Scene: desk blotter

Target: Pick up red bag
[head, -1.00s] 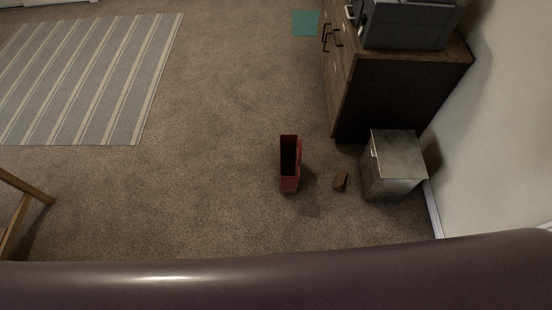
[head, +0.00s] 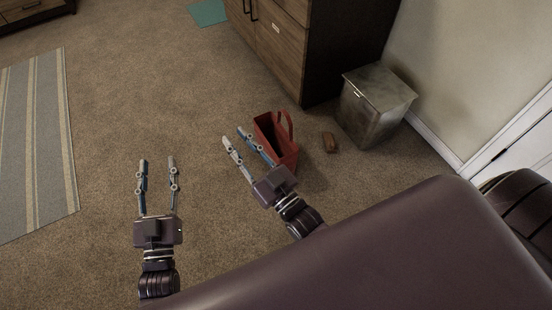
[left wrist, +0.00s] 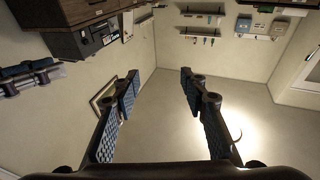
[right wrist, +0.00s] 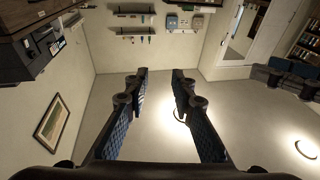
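The red bag (head: 283,148) stands upright on the carpet in the head view, with its handle raised at its right side. My right gripper (head: 233,135) is open and empty; in the head view it overlaps the bag's left edge, and I cannot tell how high it is above the floor. Its spread fingers also show in the right wrist view (right wrist: 158,78). My left gripper (head: 157,162) is open and empty, further left over bare carpet. Its spread fingers show in the left wrist view (left wrist: 159,76). The bag is not in either wrist view.
A striped rug (head: 38,140) lies at the left. The carpet between is clear.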

